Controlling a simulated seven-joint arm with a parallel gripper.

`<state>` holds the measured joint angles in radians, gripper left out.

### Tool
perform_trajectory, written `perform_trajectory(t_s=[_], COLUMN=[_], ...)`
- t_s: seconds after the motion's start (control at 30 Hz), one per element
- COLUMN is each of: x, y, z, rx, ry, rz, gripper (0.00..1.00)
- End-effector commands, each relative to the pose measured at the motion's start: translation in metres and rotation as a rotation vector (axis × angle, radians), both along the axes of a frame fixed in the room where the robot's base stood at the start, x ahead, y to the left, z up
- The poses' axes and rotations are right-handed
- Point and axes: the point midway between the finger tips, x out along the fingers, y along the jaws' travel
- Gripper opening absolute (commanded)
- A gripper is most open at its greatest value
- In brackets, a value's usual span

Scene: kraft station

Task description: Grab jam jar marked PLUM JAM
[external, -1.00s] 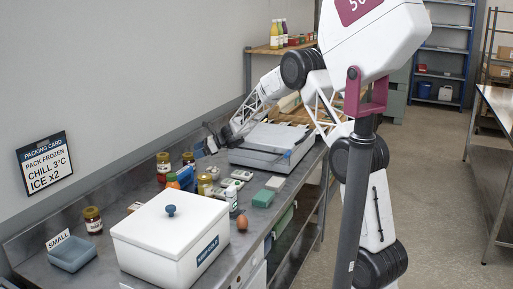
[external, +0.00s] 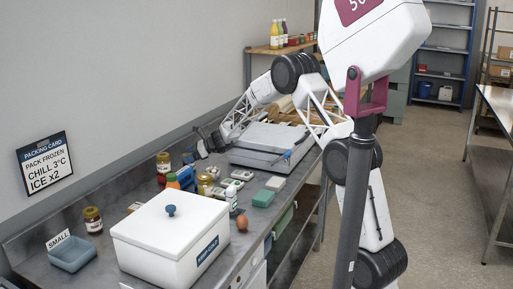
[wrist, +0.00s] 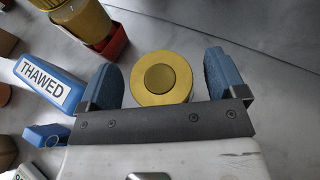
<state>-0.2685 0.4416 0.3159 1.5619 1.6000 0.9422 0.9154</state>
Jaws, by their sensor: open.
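In the wrist view my gripper (wrist: 162,85) is open, with a blue pad on each side of a round gold jar lid (wrist: 162,77). The lid sits between the pads, seen from above, with gaps at its sides; I see no grip on it. This jar's label is hidden, so I cannot tell whether it reads PLUM JAM. In the external view my gripper (external: 204,146) is small and dark, low over the far side of the bench. Gold-lidded jars stand near it, including one at the wall (external: 163,168) and one nearer the front (external: 205,185); their labels are unreadable.
A blue THAWED block (wrist: 48,84) lies left of my gripper. A white lidded box (external: 165,240), blue tray (external: 72,254) and grey flat unit (external: 265,142) occupy the bench.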

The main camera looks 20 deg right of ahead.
Motion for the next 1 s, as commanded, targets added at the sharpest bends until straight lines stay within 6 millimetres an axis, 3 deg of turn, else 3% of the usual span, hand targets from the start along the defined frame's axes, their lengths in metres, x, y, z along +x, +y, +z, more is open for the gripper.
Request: perform_trajectory(t_s=[0.2,0.63,1.0], x=[0.0,0.0,0.0003], y=[-0.0001,-0.0002,0.0], z=[0.0001,0.0001,0.0054], rx=[0.0,0.0,0.001], ry=[0.0,0.0,-0.002], rz=[0.0,0.0,-0.001], gripper=[0.9,0.25,0.24])
